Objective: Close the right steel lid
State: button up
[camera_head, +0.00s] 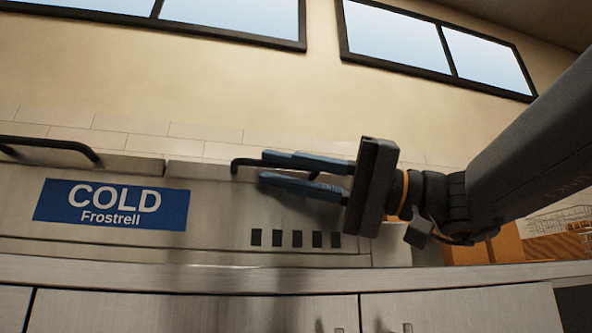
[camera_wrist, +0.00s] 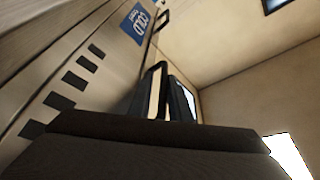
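The right steel lid (camera_head: 203,174) shows as a low steel edge along the top of the steel unit. Its black bar handle (camera_head: 242,163) is at my fingertips. My gripper (camera_head: 264,168) reaches in from the right, with its two blue fingers a small gap apart. The handle runs in behind or between the fingers, and part of it shows in the gap. I cannot tell whether they press on it. The wrist view shows the two dark fingers (camera_wrist: 168,90) close together beyond the gripper's body. The lid's top surface is hidden by the low viewing angle.
The steel unit's front carries a blue "COLD Frostrell" label (camera_head: 112,204) and several dark slots (camera_head: 295,239). Another black handle (camera_head: 50,147) is at the left. A steel ledge (camera_head: 180,279) runs above cabinet doors. The tiled wall (camera_head: 130,124) stands behind.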

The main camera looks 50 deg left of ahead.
aim_at(339, 181)
jog(key=shift+w+a, duration=0.1)
jog(key=shift+w, duration=0.2)
jog(key=p+v, duration=0.2)
jog(key=v, duration=0.5)
jog(key=shift+w+d+f+p, duration=0.1)
jog(key=shift+d+p, duration=0.2)
